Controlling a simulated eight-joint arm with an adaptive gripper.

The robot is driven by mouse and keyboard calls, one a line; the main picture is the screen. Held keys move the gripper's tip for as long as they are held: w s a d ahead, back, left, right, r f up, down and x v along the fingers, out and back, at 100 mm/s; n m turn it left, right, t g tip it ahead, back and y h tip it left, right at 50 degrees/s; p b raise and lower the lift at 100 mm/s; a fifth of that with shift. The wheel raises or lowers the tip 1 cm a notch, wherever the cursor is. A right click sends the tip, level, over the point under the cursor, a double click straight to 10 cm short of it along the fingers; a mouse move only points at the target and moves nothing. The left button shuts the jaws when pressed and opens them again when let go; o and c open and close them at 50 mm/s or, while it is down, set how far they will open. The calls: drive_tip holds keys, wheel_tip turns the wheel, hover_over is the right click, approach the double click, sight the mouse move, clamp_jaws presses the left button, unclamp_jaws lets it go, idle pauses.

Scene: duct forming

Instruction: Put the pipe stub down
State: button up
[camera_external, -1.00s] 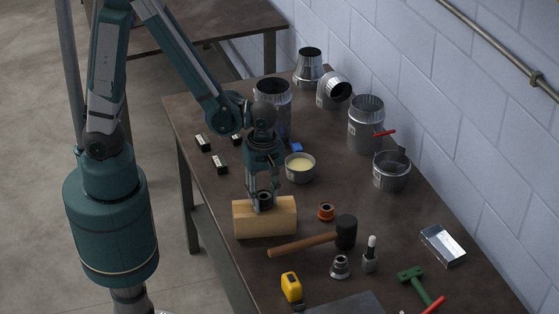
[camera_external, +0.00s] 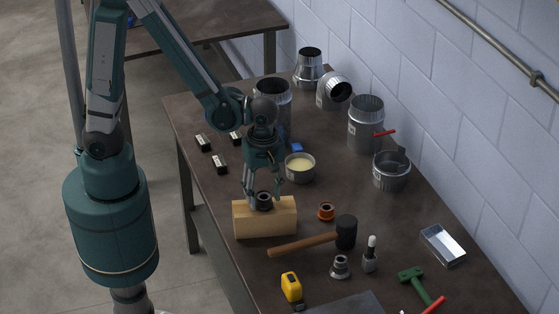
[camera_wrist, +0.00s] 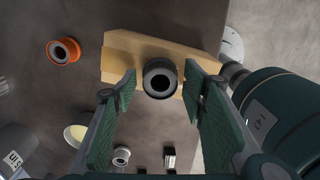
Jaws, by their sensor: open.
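The pipe stub (camera_external: 264,200) is a short dark grey ring-shaped piece on top of the light wooden block (camera_external: 265,221). In the wrist view the pipe stub (camera_wrist: 160,79) shows its dark round opening, with the wooden block (camera_wrist: 124,64) behind it. My gripper (camera_external: 263,193) is just above the block. In the wrist view the two green finger pads of my gripper (camera_wrist: 161,88) stand apart on either side of the stub, with a gap on each side. The stub's underside is hidden.
A mallet (camera_external: 305,241) lies in front of the block, with an orange ring (camera_external: 326,211) near its head. A tin of pale paste (camera_external: 300,168) and metal ducts (camera_external: 366,124) stand behind. A yellow tape measure (camera_external: 291,288) is nearer the front.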

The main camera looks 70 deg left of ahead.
sight(263, 194)
wheel_tip(263, 194, up, 11)
drive_tip(key=shift+p, duration=0.4)
idle(0.4)
drive_tip(key=shift+f, duration=0.1)
idle(0.5)
drive_tip(key=s+a+r+m+t, duration=0.1)
drive_tip(key=a+r+m+t, duration=0.2)
drive_tip(key=a+r+m, duration=0.4)
drive_tip(key=s+a+r+m+t, duration=0.1)
drive_tip(key=a+r+m+t, duration=0.3)
drive_tip(key=a+r+m, duration=0.3)
drive_tip(key=a+m, duration=0.4)
drive_tip(key=a, duration=0.3)
drive_tip(key=shift+s, duration=0.35)
